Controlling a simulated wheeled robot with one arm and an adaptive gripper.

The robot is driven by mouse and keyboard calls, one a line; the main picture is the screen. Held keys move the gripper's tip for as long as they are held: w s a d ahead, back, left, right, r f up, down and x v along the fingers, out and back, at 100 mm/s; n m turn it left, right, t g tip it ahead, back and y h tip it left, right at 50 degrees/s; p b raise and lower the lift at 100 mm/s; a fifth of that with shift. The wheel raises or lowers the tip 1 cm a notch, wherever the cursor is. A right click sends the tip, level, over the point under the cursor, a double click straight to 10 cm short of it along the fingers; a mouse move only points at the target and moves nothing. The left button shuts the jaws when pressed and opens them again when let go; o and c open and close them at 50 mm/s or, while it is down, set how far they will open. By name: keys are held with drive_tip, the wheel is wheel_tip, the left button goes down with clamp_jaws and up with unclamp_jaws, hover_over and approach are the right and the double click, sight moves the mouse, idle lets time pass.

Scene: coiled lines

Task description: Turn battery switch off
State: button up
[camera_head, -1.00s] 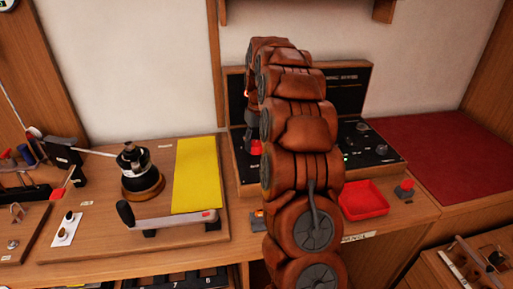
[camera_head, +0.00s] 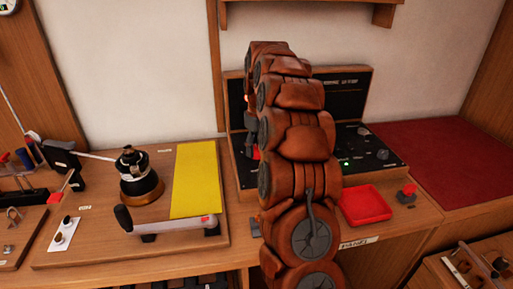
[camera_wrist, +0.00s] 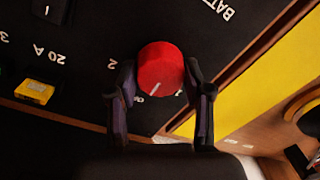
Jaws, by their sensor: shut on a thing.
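The battery switch is a round red knob (camera_wrist: 160,70) with a pale pointer line, on a black panel (camera_wrist: 90,40) with white lettering. In the wrist view, the fingers of my gripper (camera_wrist: 158,78) are on both sides of the knob, shut on it. The pointer line slants toward the lower left of the picture. Lettering starting "BAT" shows at upper right, and a "2" shows left of the knob. In the head view, a small bit of red (camera_head: 255,153) shows beside my arm, which hides the gripper and most of the panel's left part.
A yellow rocker (camera_wrist: 35,92) marked 20 A is on the panel. In the head view, a yellow sheet (camera_head: 196,180) and a black-topped device (camera_head: 139,172) stand left of my arm. A red tray (camera_head: 365,204) and a small red-topped switch (camera_head: 408,193) are at right.

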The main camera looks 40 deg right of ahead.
sight(258, 147)
drive_tip(key=o, duration=1.2)
drive_tip(key=shift+c, duration=0.2)
drive_tip(key=r, duration=0.6)
drive_tip(key=shift+d+r, duration=0.2)
drive_tip(key=shift+r, duration=0.55)
